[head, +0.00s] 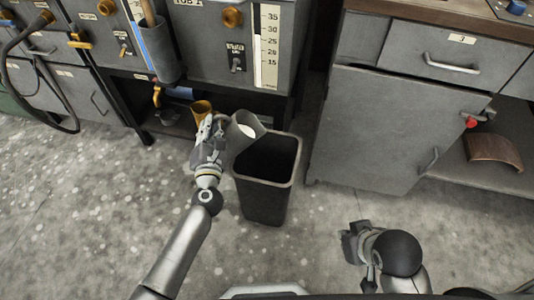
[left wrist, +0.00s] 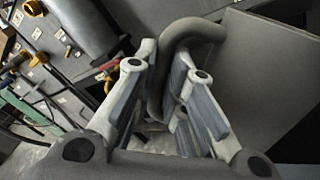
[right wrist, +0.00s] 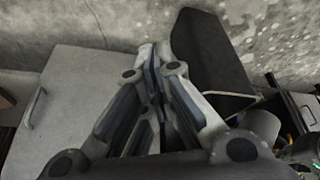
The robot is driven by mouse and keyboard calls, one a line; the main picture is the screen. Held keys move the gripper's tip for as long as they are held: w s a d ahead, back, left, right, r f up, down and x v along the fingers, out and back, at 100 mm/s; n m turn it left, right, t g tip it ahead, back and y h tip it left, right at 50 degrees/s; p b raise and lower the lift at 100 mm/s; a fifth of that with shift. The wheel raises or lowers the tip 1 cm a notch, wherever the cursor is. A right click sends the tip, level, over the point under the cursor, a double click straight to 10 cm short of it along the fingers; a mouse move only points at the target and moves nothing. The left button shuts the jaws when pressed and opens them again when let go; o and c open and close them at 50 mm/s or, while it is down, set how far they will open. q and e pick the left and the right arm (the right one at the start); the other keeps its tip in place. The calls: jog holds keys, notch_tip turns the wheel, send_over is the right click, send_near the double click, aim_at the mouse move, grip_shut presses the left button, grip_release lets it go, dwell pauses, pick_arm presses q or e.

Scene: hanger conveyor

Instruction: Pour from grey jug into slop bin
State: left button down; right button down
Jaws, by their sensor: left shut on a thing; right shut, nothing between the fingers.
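The grey jug (head: 236,141) is at the left rim of the dark slop bin (head: 262,200), tilted with its mouth toward the bin. Something pale shows in its mouth; no stream is visible. My left gripper (head: 214,137) is shut on the jug's handle (left wrist: 190,32), on the jug's left side. The jug's wall (left wrist: 265,85) fills the right of the left wrist view. The bin stands upright on the floor, its inside dark. My right gripper (head: 355,243) is shut and empty, low and to the right of the bin. The bin also shows in the right wrist view (right wrist: 210,55).
A grey tank unit with a level scale (head: 268,45) stands behind the bin. An orange-yellow cup-like thing (head: 201,108) is beyond my left gripper. A grey cabinet (head: 385,130) stands at right. The speckled floor in front is clear.

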pick_arm(q)
jog(key=shift+d+r+m, duration=0.15)
jog(key=shift+r+m, duration=0.15)
pick_arm(e)
jog(key=shift+s+d+g, duration=0.3)
jog(key=shift+s+g, duration=0.2)
jog(key=shift+s, duration=0.4)
pick_arm(q)
jog(key=shift+d+r+p, duration=0.1)
jog(key=shift+p, duration=0.35)
pick_arm(e)
jog(key=shift+w+r, duration=0.1)
jog(key=shift+r, duration=0.1)
pick_arm(q)
jog(key=shift+d+r+m, duration=0.1)
jog(key=shift+d+m, duration=0.05)
jog(key=shift+m, duration=0.25)
pick_arm(e)
jog(key=shift+a+r, duration=0.1)
jog(key=shift+r, duration=0.2)
pick_arm(q)
jog(key=shift+w+d+m+p, duration=0.1)
jog(key=shift+d+m+p, duration=0.1)
jog(key=shift+m+p, duration=0.25)
pick_arm(e)
jog(key=shift+w+r, duration=0.1)
